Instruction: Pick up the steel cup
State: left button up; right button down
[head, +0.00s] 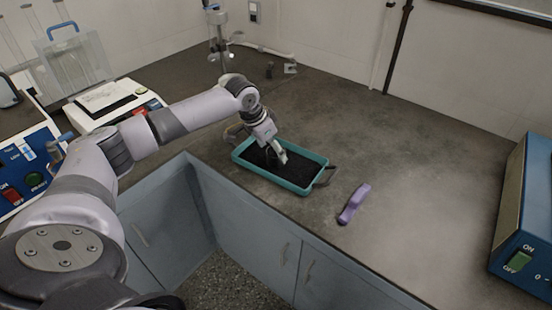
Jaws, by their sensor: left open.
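My left gripper (277,155) is open and reaches down over a teal tray (308,190) with a dark inside. The fingers are at or just above the dark inside; I cannot tell whether they touch it. I cannot make out a steel cup for certain; the arm and gripper hide part of the tray. My right gripper is not in view.
A purple tool (353,203) lies right of the tray near the counter's front edge. A blue machine (525,215) stands at the far right. A white device (113,100) and a blue control box (27,165) stand at the left. The counter (420,150) between is clear.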

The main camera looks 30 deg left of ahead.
pick_arm(q)
jog(key=shift+x, duration=1.45)
jog(key=shift+r, duration=0.15)
jog(key=c, duration=1.3)
jog(key=shift+w+r, duration=0.1)
jog(key=shift+c, duration=0.2)
